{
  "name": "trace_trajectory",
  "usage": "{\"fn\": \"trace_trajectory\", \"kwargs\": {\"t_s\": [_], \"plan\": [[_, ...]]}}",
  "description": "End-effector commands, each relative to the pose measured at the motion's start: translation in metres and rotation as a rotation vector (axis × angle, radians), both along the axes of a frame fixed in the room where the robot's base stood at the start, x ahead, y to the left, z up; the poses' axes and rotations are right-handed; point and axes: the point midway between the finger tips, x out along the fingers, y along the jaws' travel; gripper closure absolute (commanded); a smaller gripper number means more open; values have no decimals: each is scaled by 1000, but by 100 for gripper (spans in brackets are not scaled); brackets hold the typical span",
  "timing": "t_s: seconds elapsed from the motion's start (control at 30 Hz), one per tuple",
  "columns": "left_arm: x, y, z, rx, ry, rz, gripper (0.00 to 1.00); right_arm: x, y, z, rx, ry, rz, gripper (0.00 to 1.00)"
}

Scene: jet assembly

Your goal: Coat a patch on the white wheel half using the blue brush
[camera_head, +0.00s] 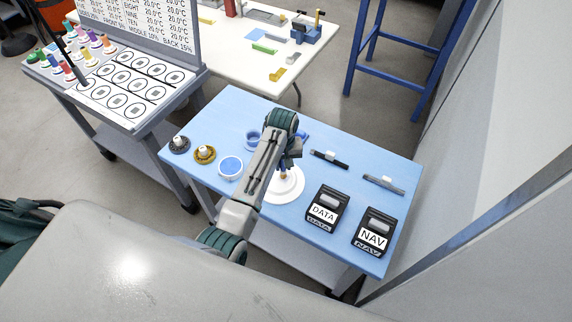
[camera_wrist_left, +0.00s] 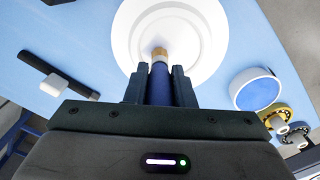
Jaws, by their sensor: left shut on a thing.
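The white wheel half (camera_head: 288,190) lies on the blue table, partly hidden behind my left arm in the head view. In the left wrist view the white wheel half (camera_wrist_left: 205,38) appears as a large round disc with raised rings. My left gripper (camera_wrist_left: 160,78) is shut on the handle of the blue brush (camera_wrist_left: 160,88), above the wheel half. The brush's gold-brown collar (camera_wrist_left: 160,54) points at the middle region of the disc. I cannot tell whether the bristles touch the surface. My right gripper is not in view.
On the blue table (camera_head: 230,105) a white-rimmed blue disc (camera_head: 231,167), a gold part (camera_head: 204,154) and a black part (camera_head: 179,145) sit left of the wheel half. DATA box (camera_head: 324,208), NAV box (camera_head: 374,232) and two dark bars (camera_head: 329,159) sit right.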

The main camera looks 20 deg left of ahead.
Motion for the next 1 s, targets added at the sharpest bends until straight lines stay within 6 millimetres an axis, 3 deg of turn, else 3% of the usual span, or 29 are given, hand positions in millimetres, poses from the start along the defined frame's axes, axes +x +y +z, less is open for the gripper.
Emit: {"fn": "trace_trajectory", "kwargs": {"t_s": [0.33, 0.7, 1.0], "plan": [[-3, -15, -1, -1, 0, 0, 100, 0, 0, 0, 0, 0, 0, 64], [0, 0, -2, 0, 0, 0, 100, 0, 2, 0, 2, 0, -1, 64], [-3, -15, -1, 0, 1, 0, 100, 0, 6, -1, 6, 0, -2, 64]]}}
